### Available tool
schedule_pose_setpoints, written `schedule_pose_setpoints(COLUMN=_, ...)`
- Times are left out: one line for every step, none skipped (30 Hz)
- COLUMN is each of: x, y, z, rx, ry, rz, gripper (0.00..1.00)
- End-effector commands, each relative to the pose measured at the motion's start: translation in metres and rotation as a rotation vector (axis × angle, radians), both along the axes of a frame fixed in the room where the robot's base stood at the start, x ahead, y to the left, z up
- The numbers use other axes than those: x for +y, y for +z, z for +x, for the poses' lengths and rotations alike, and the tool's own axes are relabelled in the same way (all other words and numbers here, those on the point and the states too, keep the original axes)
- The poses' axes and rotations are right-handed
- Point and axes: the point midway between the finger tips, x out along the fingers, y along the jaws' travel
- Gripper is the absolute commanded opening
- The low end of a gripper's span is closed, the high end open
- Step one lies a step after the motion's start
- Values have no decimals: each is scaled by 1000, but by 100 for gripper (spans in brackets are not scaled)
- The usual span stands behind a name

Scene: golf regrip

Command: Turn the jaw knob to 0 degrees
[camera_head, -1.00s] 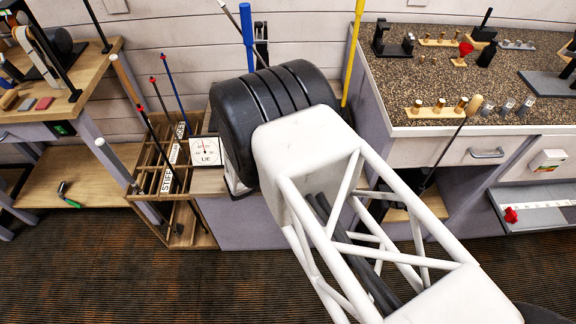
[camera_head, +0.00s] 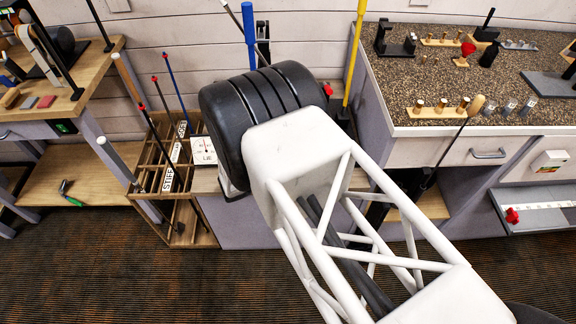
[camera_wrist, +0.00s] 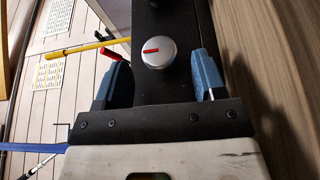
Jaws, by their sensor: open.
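The jaw knob (camera_wrist: 158,53) is a round silver disc on a black body (camera_wrist: 165,18) in the wrist view. A short red mark on its face runs nearly level, from the middle toward the left edge. My gripper (camera_wrist: 160,60) is open, with one blue finger to the left of the knob and one to the right. Gaps show between both fingers and the knob in this view; I cannot tell how far above the body they are. In the head view my own arm hides the gripper and the knob.
A red-tipped lever (camera_wrist: 109,54) is close by the left finger, and a yellow shaft (camera_wrist: 85,47) lies beyond it. In the head view, a club rack (camera_head: 175,175) stands left of my arm and a gravel-topped bench (camera_head: 440,85) stands right.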

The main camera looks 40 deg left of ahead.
Motion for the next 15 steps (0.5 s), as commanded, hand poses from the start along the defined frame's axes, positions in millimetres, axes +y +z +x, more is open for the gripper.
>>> schedule_pose_setpoints(x=3, y=0, z=-7, rx=0, ry=2, rz=0, gripper=64)
schedule_pose_setpoints(x=5, y=0, z=-10, rx=1, ry=2, rz=0, gripper=64)
schedule_pose_setpoints(x=7, y=0, z=-14, rx=1, ry=2, rz=0, gripper=64)
schedule_pose_setpoints(x=8, y=0, z=-18, rx=1, ry=2, rz=0, gripper=64)
schedule_pose_setpoints(x=9, y=0, z=-21, rx=1, ry=2, rz=0, gripper=64)
schedule_pose_setpoints(x=11, y=0, z=-26, rx=1, ry=2, rz=0, gripper=64)
schedule_pose_setpoints(x=12, y=0, z=-29, rx=1, ry=2, rz=0, gripper=64)
schedule_pose_setpoints(x=14, y=0, z=-32, rx=0, ry=1, rz=0, gripper=64)
schedule_pose_setpoints(x=15, y=0, z=-36, rx=0, ry=1, rz=0, gripper=64)
schedule_pose_setpoints(x=16, y=0, z=-38, rx=0, ry=1, rz=0, gripper=64)
schedule_pose_setpoints(x=17, y=-1, z=-40, rx=0, ry=1, rz=0, gripper=64)
schedule_pose_setpoints(x=18, y=-1, z=-43, rx=0, ry=1, rz=0, gripper=64)
schedule_pose_setpoints(x=19, y=-1, z=-45, rx=0, ry=1, rz=0, gripper=64)
schedule_pose_setpoints(x=19, y=-1, z=-46, rx=0, ry=1, rz=0, gripper=64)
schedule_pose_setpoints(x=20, y=-1, z=-48, rx=0, ry=1, rz=0, gripper=64)
